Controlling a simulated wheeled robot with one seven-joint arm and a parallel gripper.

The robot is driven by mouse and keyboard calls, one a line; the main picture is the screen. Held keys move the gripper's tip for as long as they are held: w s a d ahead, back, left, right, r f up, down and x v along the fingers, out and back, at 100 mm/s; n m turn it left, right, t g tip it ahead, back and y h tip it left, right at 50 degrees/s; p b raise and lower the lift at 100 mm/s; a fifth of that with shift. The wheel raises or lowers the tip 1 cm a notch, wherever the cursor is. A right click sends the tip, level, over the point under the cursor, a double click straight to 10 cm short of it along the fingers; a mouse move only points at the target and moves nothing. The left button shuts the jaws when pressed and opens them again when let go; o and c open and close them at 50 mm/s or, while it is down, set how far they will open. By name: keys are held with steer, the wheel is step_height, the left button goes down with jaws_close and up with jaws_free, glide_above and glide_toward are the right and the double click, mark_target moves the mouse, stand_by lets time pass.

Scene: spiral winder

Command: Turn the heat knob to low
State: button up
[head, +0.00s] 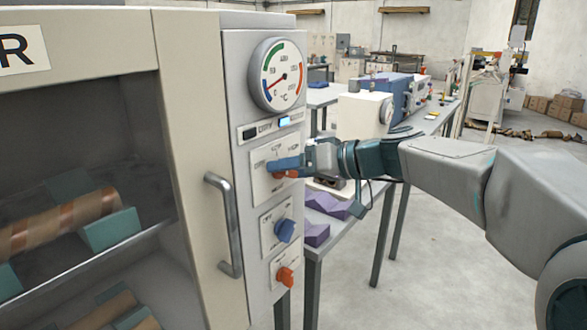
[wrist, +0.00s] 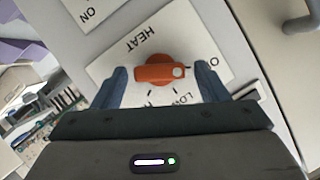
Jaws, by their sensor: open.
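The orange heat knob (wrist: 160,72) sits on a white plate (wrist: 128,68) marked HEAT, upside down in the wrist view. The knob's bar lies across that view, its white-dotted end toward a partly hidden label starting with O at the right. A LOW label shows below the knob, partly covered. My gripper (wrist: 160,74) is open, with one blue finger on each side of the knob and gaps between. In the head view, my gripper (head: 286,166) is at the upper plate of the machine's control column, and only a bit of the orange knob (head: 280,174) shows.
Below on the column are a blue knob (head: 285,230) and another orange knob (head: 286,276). A dial gauge (head: 278,75) is above. A door handle (head: 226,225) stands out to the left. A table with purple blocks (head: 316,232) is behind my gripper.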

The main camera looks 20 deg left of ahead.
steer(key=c, duration=1)
steer(key=shift+f, duration=0.1)
steer(key=m+b, duration=0.1)
steer(key=m+g+y, duration=0.1)
steer(key=m+b, duration=0.1)
steer(key=shift+w+f+g+b, duration=0.2)
steer(key=shift+f+g+b, duration=0.05)
steer(key=shift+g+b, duration=0.15)
steer(key=m+y+b, duration=0.1)
steer(key=m, duration=0.2)
steer(key=shift+d+f+g+y, duration=0.1)
steer(key=shift+g+y, duration=0.2)
steer(key=shift+g, duration=0.1)
steer(key=shift+m+y+b, duration=0.35)
steer(key=shift+m+y, duration=0.25)
steer(key=shift+m, duration=0.9)
